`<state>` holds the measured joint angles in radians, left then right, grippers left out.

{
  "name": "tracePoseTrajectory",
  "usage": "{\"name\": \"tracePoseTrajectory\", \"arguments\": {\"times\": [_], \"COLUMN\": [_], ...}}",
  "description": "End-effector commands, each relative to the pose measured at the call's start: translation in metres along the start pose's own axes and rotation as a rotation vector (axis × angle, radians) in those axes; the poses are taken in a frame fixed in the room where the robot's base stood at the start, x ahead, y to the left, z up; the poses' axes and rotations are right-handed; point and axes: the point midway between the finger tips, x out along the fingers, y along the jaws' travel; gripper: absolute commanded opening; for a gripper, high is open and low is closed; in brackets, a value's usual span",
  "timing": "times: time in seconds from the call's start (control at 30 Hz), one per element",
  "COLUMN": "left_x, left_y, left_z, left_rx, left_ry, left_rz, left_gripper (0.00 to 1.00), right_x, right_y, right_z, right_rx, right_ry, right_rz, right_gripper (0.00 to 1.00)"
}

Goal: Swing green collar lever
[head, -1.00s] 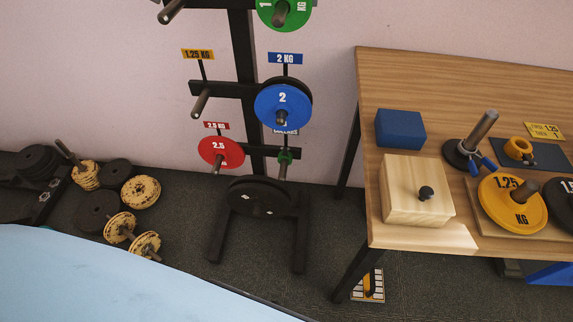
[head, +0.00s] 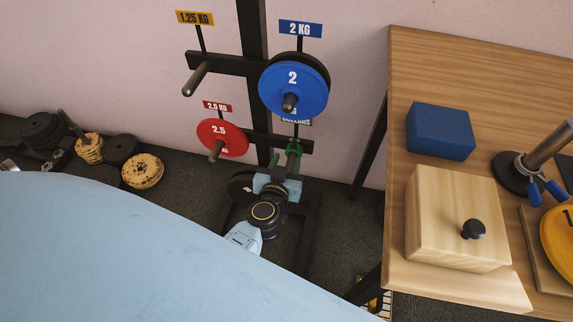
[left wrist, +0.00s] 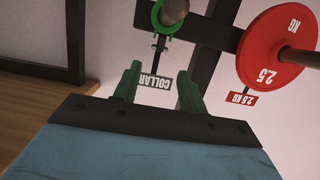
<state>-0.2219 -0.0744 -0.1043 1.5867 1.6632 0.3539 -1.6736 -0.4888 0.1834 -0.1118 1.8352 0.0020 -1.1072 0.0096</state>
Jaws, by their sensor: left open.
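The green collar (head: 294,150) is on a peg of the rack, under the COLLARS sign, right of the red 2.5 plate. In the left wrist view the green collar (left wrist: 158,22) shows as a ring around the peg at the top. I cannot clearly tell its lever from the ring. My left gripper (head: 283,168) is just below the collar in the head view, partly overlapping the rack. In the left wrist view my left gripper (left wrist: 160,78) is open, its two fingers apart with nothing between them, short of the collar. My right gripper is not in view.
The red 2.5 plate (head: 221,138) hangs close beside the collar peg; the blue 2 plate (head: 293,84) hangs above. A wooden table (head: 435,55) with a wooden box (head: 452,218) and blue block (head: 440,131) stands to the right.

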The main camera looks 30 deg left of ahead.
Motion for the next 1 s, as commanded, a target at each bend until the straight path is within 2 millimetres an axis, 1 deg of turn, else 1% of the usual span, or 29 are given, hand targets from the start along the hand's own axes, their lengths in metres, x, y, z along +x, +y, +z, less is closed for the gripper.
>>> {"name": "tracePoseTrajectory", "arguments": {"times": [0.2,0.6,1.0], "left_x": [0.017,0.042,0.072], "left_y": [0.0,0.0,0.001], "left_z": [0.0,0.001,0.0], "left_rx": [-0.001,0.001,0.001], "left_ry": [0.002,0.002,0.001], "left_rz": [0.001,0.001,0.002], "left_gripper": [0.42,0.42,0.42], "right_x": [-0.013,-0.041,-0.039], "right_y": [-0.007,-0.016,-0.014], "right_z": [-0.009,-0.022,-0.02], "right_rx": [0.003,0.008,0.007], "right_ry": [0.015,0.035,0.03], "right_rz": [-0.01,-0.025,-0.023], "right_gripper": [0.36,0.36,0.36]}}
